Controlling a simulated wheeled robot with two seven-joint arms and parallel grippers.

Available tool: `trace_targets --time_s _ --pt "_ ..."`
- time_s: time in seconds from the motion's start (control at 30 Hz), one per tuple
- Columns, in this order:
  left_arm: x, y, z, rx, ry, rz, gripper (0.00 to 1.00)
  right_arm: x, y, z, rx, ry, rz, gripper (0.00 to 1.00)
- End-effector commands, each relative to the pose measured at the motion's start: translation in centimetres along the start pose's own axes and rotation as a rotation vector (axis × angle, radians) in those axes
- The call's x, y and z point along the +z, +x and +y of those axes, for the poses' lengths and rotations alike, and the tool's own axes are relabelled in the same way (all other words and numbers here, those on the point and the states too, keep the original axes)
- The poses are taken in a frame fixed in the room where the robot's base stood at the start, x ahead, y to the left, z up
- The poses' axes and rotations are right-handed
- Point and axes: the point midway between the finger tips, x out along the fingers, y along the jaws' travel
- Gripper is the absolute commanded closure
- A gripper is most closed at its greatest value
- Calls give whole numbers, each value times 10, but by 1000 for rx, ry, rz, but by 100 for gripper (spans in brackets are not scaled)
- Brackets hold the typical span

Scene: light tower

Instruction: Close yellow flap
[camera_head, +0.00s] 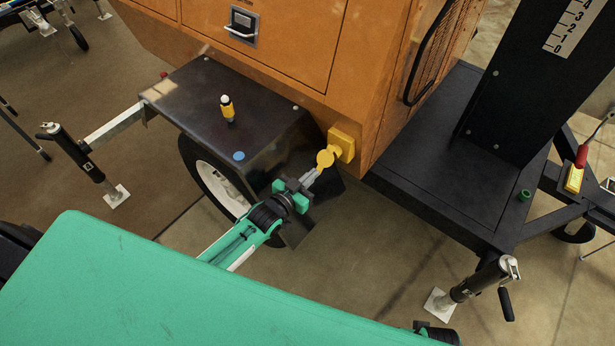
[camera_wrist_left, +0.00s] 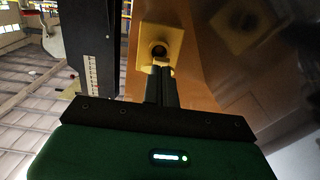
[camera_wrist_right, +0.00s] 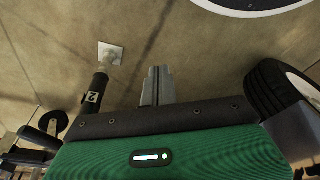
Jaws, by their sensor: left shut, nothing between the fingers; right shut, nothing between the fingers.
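The yellow flap (camera_head: 325,158) is a round lid on a square yellow socket housing (camera_head: 343,143) at the lower corner of the orange cabinet. It stands open, hanging out from the housing. In the left wrist view the housing (camera_wrist_left: 171,36) shows a dark round socket hole, uncovered. The flap (camera_wrist_left: 161,65) shows edge-on below the hole, right at my fingertips. My left gripper (camera_head: 310,177) is shut and empty, its tips at or very near the flap; I cannot tell if they touch. My right gripper (camera_wrist_right: 157,72) is shut and empty, over bare floor.
The orange cabinet (camera_head: 280,40) rises behind the flap. A black fender (camera_head: 190,95) over a wheel (camera_head: 212,185) lies left of my left gripper. A black base plate (camera_head: 430,185) with a dark mast (camera_head: 515,80) stands to the right. A jack leg (camera_head: 480,280) stands at lower right.

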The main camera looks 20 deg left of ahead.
Motion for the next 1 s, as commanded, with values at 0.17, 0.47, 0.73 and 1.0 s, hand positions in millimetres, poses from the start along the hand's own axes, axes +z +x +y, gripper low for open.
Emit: trace_targets --time_s 0.17,0.47,0.73,1.0 --pt "0 0 0 0 0 0 100 3 1 0 0 0 -5 100" --pt "7 2 0 0 -1 30 100 -4 -13 -2 -4 1 20 100" --pt "15 7 0 -1 -1 104 100 -18 -54 -1 -2 1 70 100" --pt "23 15 0 -1 0 130 100 -24 -81 -1 -1 1 96 100"
